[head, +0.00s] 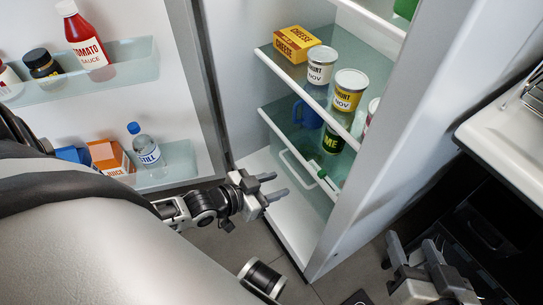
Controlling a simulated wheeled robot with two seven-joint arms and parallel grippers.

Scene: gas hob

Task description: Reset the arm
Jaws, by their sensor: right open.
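My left gripper (281,184) is in front of the open fridge, near its lower part. Its two fingers point right with a gap between them, and nothing is in them. My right gripper (410,243) is at the lower right, outside the fridge's side wall. Its fingers point up and are apart, with nothing between them. Much of my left arm is hidden behind my own body.
The open fridge door (183,60) stands at the left, its racks holding bottles and cartons. Fridge shelves (268,58) hold a cheese box (297,43) and several cans. A white counter (500,140) is at the right. Floor (345,285) shows between.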

